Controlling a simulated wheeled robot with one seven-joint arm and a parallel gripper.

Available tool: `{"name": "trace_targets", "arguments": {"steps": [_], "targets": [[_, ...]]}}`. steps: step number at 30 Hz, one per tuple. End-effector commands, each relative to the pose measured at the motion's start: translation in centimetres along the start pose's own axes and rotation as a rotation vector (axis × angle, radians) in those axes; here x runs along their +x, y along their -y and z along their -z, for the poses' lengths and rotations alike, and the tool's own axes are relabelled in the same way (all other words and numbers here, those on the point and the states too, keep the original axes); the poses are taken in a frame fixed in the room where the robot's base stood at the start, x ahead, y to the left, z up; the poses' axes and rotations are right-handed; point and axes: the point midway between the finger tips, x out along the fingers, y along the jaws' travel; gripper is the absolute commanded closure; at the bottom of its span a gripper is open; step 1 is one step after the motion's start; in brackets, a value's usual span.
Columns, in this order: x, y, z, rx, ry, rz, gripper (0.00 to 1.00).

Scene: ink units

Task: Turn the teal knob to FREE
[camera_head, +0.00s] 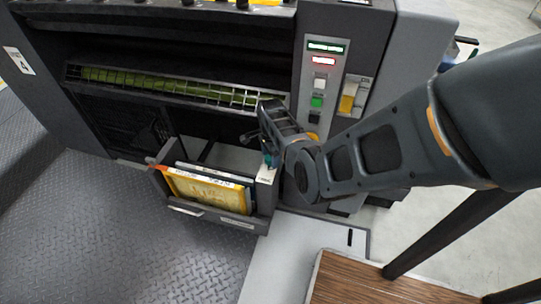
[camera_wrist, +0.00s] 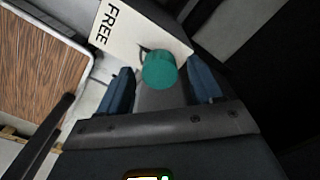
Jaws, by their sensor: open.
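The teal knob (camera_wrist: 160,71) shows in the wrist view as a round, short cylinder on a white plate. The word FREE is printed on the white plate (camera_wrist: 125,30), up and left of the knob. My gripper (camera_wrist: 161,66) is open, with one blue finger on each side of the knob. Small gaps seem to show between fingers and knob; I cannot tell whether either touches. In the head view my gripper (camera_head: 266,150) is at the right front corner of the pulled-out drawer (camera_head: 236,222). The knob's pointer is mostly hidden.
The drawer holds a yellow pack (camera_head: 208,190). Above it is a grey machine with a long slot (camera_head: 160,85) and a button panel (camera_head: 318,85) at the right. A wooden-topped table (camera_head: 370,285) stands at the lower right. The metal floor plate (camera_head: 110,225) is clear.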

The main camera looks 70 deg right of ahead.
Motion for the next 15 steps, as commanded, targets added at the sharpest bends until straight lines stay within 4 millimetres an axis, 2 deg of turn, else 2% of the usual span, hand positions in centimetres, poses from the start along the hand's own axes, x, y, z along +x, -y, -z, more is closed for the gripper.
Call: {"name": "trace_targets", "arguments": {"steps": [5,15], "targets": [[-0.5,0.0,0.0,-0.001,0.000,0.001,0.34],[-5.7,0.0,0.0,-0.001,-0.001,0.002,0.34]]}}
